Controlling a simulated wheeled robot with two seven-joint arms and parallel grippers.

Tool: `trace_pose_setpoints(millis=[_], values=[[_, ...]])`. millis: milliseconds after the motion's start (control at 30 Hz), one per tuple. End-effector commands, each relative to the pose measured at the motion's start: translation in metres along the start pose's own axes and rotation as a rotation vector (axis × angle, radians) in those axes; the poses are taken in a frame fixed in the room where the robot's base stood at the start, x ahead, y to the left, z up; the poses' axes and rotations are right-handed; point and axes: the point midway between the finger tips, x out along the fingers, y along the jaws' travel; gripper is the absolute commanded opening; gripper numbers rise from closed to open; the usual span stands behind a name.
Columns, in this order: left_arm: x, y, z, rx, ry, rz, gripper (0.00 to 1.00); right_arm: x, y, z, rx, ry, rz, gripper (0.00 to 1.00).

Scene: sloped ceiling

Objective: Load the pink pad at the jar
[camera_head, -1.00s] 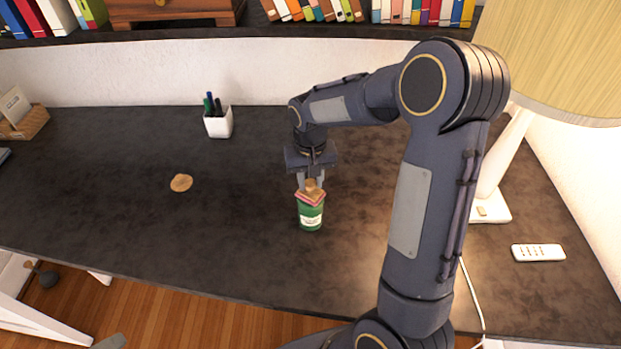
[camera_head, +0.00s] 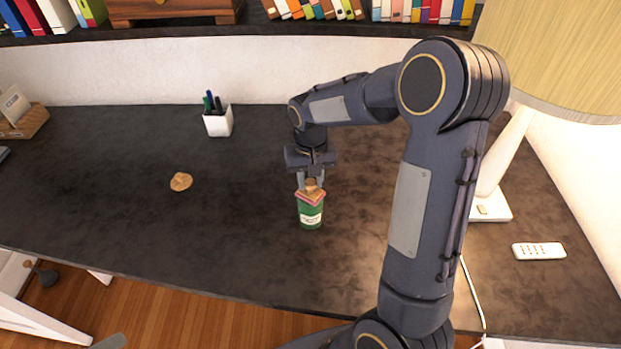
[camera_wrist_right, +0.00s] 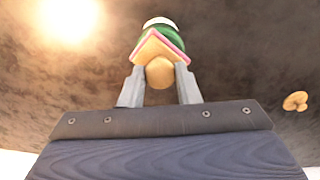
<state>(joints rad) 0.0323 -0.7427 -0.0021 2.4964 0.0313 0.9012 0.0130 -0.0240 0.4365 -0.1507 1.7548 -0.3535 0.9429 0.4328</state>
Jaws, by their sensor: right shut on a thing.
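The green jar (camera_head: 311,219) with a white label stands upright on the dark desk. The pink pad (camera_head: 311,196), a square with pink edges, a tan top and a round tan knob, sits at the jar's top, tilted. My right gripper (camera_head: 311,184) points down over the jar, its fingers on either side of the knob. In the right wrist view, the right gripper (camera_wrist_right: 160,85) is shut on the pad's knob, with the pink pad (camera_wrist_right: 157,45) over the green jar (camera_wrist_right: 165,30). Whether the pad touches the jar I cannot tell. My left gripper is out of view.
A tan lump (camera_head: 181,181) lies on the desk (camera_head: 110,220) to the left. A white pen cup (camera_head: 218,123) stands at the back. A lamp (camera_head: 497,170) and a white remote-like strip (camera_head: 539,251) are at right. The desk's front left is clear.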

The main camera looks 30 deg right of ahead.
Motion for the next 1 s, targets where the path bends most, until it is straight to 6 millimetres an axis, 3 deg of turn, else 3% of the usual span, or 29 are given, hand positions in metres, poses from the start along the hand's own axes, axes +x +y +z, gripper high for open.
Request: trace_pose_setpoints(millis=[467,1000], values=[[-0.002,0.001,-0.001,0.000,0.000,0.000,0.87,-0.001,0.000,0.001,0.000,-0.004,0.001,0.11],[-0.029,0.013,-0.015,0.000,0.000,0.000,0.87,-0.045,0.000,0.000,0.000,0.000,0.000,0.11]])
